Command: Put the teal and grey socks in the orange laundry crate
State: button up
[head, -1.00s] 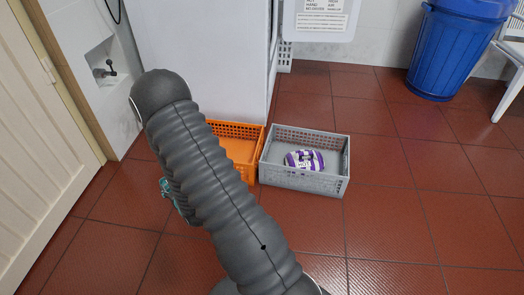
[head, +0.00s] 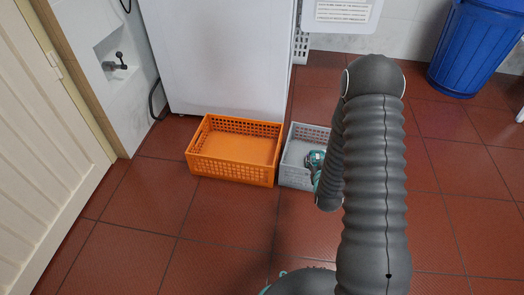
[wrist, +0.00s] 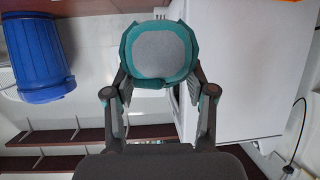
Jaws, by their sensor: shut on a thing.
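The teal and grey socks (wrist: 160,52) are a rounded bundle with a grey face and a teal edge. They are held between the two fingers of my gripper (wrist: 160,88) in the wrist view, off any surface. The orange laundry crate (head: 230,172) stands on the floor left of centre in the head view, and its visible inside looks empty. In the head view my arm rises right of the crate. My gripper and the socks are mostly hidden there behind the arm.
A grey crate (head: 296,178) stands right beside the orange one, partly covered by my arm. A white appliance (head: 230,60) is behind them. A blue bin (head: 470,50) stands at the back right. The tiled floor in front of the orange crate is clear.

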aim_at(234, 149)
jog(key=i, duration=1)
